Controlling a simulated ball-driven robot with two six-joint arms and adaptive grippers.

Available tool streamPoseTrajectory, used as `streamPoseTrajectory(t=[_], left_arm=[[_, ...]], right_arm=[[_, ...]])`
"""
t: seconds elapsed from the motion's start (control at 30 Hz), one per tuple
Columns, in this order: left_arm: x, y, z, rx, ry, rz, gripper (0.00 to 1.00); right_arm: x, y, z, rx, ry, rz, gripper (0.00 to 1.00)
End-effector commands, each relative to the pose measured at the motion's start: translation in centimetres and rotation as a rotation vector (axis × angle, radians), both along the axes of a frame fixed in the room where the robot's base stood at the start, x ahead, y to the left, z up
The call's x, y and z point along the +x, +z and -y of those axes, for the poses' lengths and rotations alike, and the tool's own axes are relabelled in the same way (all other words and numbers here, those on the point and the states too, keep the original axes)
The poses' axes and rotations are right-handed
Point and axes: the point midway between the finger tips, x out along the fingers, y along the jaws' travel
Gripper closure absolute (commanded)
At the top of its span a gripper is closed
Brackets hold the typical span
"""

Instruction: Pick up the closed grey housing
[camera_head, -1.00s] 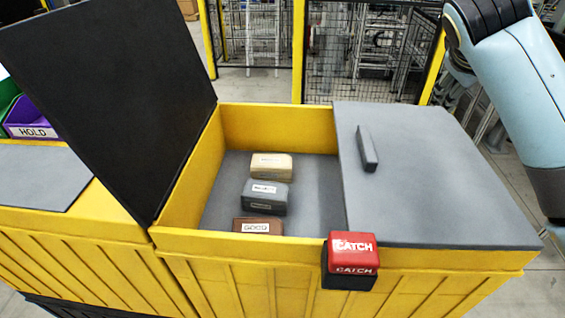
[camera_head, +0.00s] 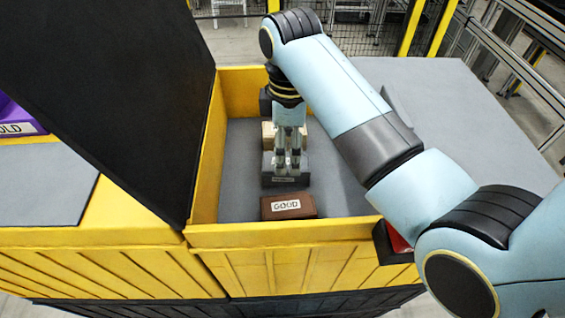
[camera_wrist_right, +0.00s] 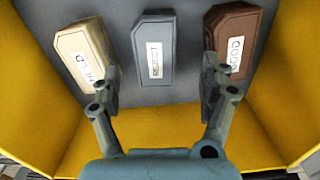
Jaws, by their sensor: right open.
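The closed grey housing (camera_head: 284,178) lies in the yellow pallet box, between the other two housings, and my right gripper partly hides it in the head view. In the right wrist view the grey housing (camera_wrist_right: 155,55) has a white REJECT label and sits between the line of the two fingers, beyond their tips. My right gripper (camera_wrist_right: 160,75) is open and empty. In the head view the right gripper (camera_head: 287,165) points down over the grey housing. I cannot tell whether it touches. My left gripper is not in view.
A tan housing (camera_wrist_right: 85,55) labelled HOLD and a brown housing (camera_head: 288,207) labelled GOOD flank the grey one closely. The yellow box wall (camera_head: 285,234) stands in front. A dark raised lid (camera_head: 120,90) is at left. A grey cover (camera_head: 440,110) spans the right side.

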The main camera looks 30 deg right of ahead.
Motion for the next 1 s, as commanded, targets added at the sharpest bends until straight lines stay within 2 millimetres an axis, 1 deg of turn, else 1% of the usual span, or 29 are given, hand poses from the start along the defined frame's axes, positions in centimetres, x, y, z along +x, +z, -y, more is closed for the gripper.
streamPoseTrajectory(t=[0.03,0.1,0.17,0.2,0.27,0.4,0.5,0.6,0.77,0.8,1.0], left_arm=[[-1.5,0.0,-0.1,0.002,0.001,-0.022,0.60],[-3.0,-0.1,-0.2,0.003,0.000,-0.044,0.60],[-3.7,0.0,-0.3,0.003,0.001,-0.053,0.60],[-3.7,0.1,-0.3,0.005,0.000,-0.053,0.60],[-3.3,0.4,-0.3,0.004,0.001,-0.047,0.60],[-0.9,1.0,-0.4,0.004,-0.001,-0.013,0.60],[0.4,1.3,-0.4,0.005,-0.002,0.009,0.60],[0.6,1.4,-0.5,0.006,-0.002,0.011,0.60],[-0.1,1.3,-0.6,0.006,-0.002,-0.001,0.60],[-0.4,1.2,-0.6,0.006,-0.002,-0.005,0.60],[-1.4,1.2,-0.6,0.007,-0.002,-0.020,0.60]], right_arm=[[0.0,-0.6,0.0,-0.001,-0.001,-0.002,0.21],[0.0,-1.2,0.1,-0.001,-0.002,0.002,0.21],[0.0,-1.6,0.0,-0.001,-0.002,0.000,0.21],[0.1,-1.9,0.0,-0.002,-0.002,0.001,0.21],[0.2,-2.6,0.0,-0.002,-0.002,0.000,0.21],[0.4,-4.8,-0.1,-0.002,-0.002,0.000,0.21],[0.5,-6.1,-0.1,-0.003,-0.002,0.002,0.21],[0.5,-6.6,-0.1,-0.003,-0.003,0.004,0.21],[0.5,-6.7,-0.1,-0.003,-0.003,0.004,0.21],[0.5,-6.7,-0.1,-0.003,-0.003,0.004,0.22],[0.5,-6.7,-0.1,-0.003,-0.003,0.004,0.49]])
